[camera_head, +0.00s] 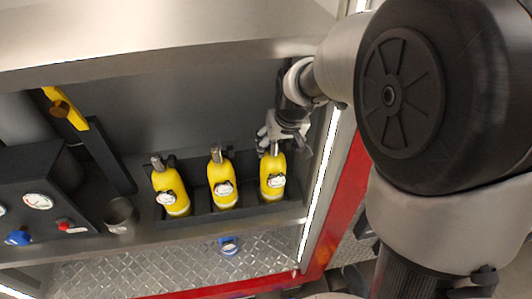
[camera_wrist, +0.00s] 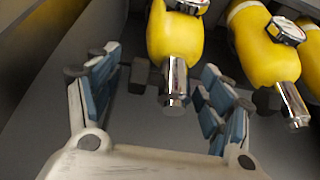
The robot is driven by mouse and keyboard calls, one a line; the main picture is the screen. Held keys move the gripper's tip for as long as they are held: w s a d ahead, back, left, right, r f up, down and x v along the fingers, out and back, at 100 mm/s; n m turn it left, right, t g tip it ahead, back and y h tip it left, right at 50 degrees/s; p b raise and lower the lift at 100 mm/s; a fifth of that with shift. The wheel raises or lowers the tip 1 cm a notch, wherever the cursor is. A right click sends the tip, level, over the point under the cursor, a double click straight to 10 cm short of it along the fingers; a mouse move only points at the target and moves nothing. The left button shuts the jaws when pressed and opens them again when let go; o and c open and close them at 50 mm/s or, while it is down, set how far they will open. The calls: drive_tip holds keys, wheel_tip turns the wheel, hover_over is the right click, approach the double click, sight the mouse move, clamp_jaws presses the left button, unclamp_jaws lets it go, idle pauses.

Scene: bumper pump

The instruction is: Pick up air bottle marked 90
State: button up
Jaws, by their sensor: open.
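Three yellow air bottles with metal necks and round gauges stand in a dark rack. They are the left bottle (camera_head: 171,190), the middle bottle (camera_head: 222,180) and the right bottle (camera_head: 272,178). No number is readable, so I cannot tell which is marked 90. My gripper (camera_head: 275,137) is open at the top of the right bottle. In the wrist view, my gripper (camera_wrist: 159,64) has its blue-padded fingers apart, with that bottle's metal neck (camera_wrist: 174,82) showing between them. Gaps show on both sides of the neck. Two other bottles show to its right.
The dark rack (camera_head: 242,217) sits on a metal shelf below an overhanging panel (camera_head: 150,35). An empty cup-like holder (camera_head: 121,215) and a gauge panel (camera_head: 50,190) are to the left. A lit red-edged post (camera_head: 345,205) stands close on the right.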

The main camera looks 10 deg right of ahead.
drive_tip(key=shift+c, duration=0.4)
clamp_jaws()
idle(0.6)
drive_tip(key=shift+w+r, duration=0.15)
